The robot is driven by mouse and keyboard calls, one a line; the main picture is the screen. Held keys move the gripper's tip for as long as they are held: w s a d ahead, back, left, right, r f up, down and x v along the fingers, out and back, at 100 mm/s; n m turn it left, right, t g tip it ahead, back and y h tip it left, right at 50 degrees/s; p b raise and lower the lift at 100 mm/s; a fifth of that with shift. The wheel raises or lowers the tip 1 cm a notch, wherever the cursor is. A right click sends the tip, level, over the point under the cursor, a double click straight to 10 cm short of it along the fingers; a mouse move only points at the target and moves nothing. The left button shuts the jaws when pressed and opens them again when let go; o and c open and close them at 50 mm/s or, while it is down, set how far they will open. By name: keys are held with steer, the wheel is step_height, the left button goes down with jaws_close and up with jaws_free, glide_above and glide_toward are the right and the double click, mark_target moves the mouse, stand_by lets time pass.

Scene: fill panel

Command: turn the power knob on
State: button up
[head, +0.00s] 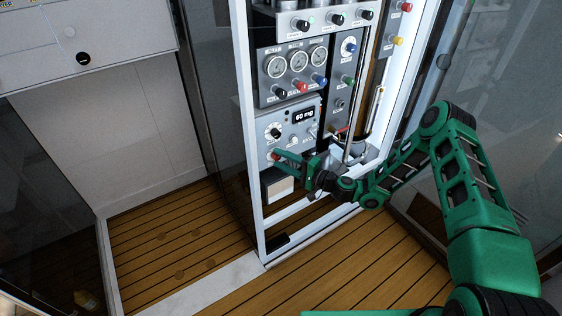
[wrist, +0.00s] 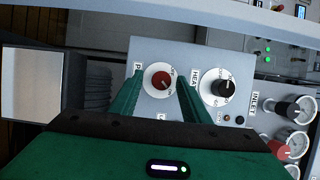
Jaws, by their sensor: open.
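The power knob (wrist: 160,79) is a red round knob on a white dial plate in the wrist view. Its label is mostly hidden, with only a "P" showing. It sits on a light grey panel box (wrist: 189,61). In the head view the red knob (head: 274,156) is at the lower left of the panel, partly behind my gripper. My green gripper (wrist: 160,86) is open, with one finger on each side of the red knob in the picture. I cannot tell whether the fingers touch it. In the head view my gripper (head: 281,161) is close to the panel face.
A black knob (wrist: 223,88) labelled "HEA" sits right of the red knob in the wrist view. A pale block (head: 279,186) is below.

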steer(key=v, duration=1)
steer(key=shift+s+d, duration=0.15)
steer(key=shift+d, duration=0.15)
steer(key=shift+f, duration=0.15)
steer(key=s+d+r+n+g+h, duration=0.3)
steer(key=s+d+r+g+h, duration=0.25)
steer(key=s+d+r, duration=0.5)
steer(key=s+d+r+n+g+h, duration=0.5)
steer(key=s+d, duration=0.3)
steer(key=d, duration=0.5)
steer(key=s+d+r+m+h, duration=0.1)
steer(key=s+d+r+m, duration=0.1)
steer(key=s, duration=0.5)
steer(key=s+d+r+m+h, duration=0.2)
steer(key=s+d+r+m, duration=0.1)
steer(key=s, duration=0.5)
steer(key=s+d+r+m+h, duration=0.1)
steer(key=s+d+r+m, duration=0.1)
steer(key=s+d+r, duration=0.2)
steer(key=s+r, duration=0.2)
steer(key=s, duration=0.1)
steer(key=shift+s+d+r+m, duration=0.15)
steer(key=shift+s+r+m, duration=0.05)
steer(key=shift+r+m, duration=0.15)
steer(key=shift+w+t, duration=0.15)
steer(key=shift+t, duration=0.1)
